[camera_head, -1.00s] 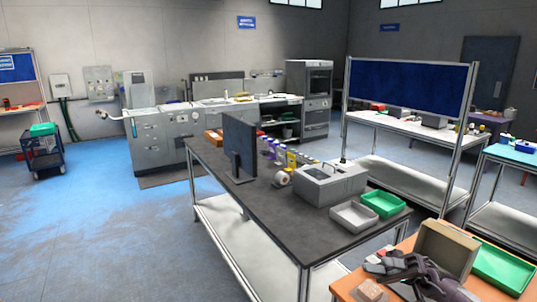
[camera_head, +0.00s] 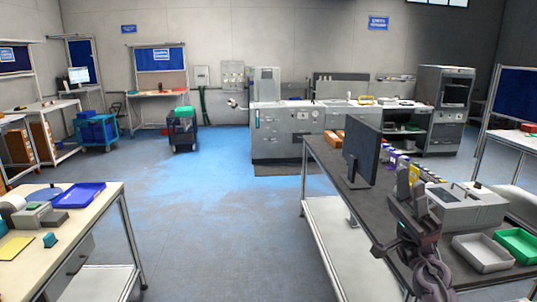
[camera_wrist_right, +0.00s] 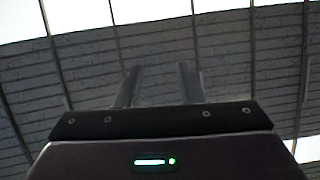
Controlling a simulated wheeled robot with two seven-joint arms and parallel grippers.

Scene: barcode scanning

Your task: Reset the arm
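My right gripper (camera_head: 410,178) is raised in the lower right of the head view, in front of the dark workbench, with its fingers pointing up. In the right wrist view the two fingers of the gripper (camera_wrist_right: 158,86) stand apart with nothing between them, against the ceiling. It is open and empty. My left gripper is in neither view.
The dark workbench (camera_head: 325,158) carries a monitor (camera_head: 362,150), a grey machine (camera_head: 467,206), a grey tray (camera_head: 482,252) and a green tray (camera_head: 518,245). A pale table (camera_head: 92,212) with a blue tray (camera_head: 79,195) stands at left. Open floor lies between.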

